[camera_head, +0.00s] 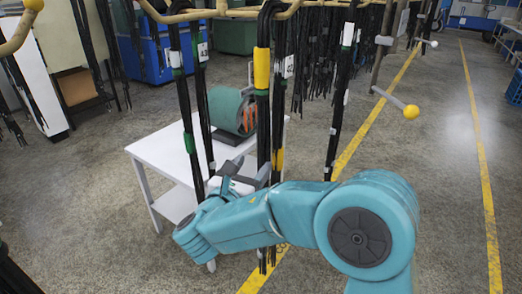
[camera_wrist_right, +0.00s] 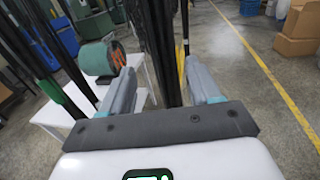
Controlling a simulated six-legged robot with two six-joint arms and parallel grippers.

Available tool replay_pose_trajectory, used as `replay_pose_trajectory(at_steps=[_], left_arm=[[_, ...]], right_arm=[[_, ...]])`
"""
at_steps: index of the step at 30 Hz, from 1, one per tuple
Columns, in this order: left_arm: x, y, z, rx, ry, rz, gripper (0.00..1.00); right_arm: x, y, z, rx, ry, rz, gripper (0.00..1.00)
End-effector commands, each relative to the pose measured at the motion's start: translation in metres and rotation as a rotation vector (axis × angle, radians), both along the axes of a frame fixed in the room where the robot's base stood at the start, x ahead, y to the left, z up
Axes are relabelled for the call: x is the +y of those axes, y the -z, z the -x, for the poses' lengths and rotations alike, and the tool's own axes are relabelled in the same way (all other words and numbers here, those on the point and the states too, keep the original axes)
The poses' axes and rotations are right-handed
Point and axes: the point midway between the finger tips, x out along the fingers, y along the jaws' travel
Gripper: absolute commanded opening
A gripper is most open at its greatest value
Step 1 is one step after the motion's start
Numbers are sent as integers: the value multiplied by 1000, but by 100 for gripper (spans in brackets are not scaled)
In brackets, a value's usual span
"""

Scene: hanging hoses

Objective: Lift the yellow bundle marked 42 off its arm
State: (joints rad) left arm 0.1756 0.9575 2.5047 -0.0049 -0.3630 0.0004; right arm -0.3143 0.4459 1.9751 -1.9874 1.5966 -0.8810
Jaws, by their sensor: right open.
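My right gripper (camera_head: 247,170) is open, low beside the hanging hoses. In the right wrist view, black hoses (camera_wrist_right: 165,55) pass between or just beyond its two open fingers (camera_wrist_right: 160,68); I cannot tell which. My left gripper is out of view.
Other hose bundles hang close on the left (camera_head: 188,110) and right (camera_head: 340,100). A white table (camera_head: 160,150) with a green roll (camera_head: 228,110) stands behind. A bare arm with a yellow ball tip (camera_head: 411,112) sticks out at right.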

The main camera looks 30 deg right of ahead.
Motion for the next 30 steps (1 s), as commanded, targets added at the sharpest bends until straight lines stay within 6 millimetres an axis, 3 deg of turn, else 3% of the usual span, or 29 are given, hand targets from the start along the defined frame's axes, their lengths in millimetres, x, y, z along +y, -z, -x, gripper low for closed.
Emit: replay_pose_trajectory(at_steps=[3, 9, 22, 23, 28, 30], left_arm=[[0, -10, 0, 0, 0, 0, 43], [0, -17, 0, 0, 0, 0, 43], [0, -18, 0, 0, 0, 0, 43], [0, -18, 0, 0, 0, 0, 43], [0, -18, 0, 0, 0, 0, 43], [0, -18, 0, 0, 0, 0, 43]], right_arm=[[-23, -2, -14, 1, 5, -1, 62], [-48, -1, -31, 1, 3, -2, 62], [-56, 1, -37, 1, 0, 0, 62], [-56, 1, -37, 1, 0, 0, 56], [-56, 1, -37, 1, 0, -1, 0], [-56, 1, -37, 1, 0, 0, 0]])
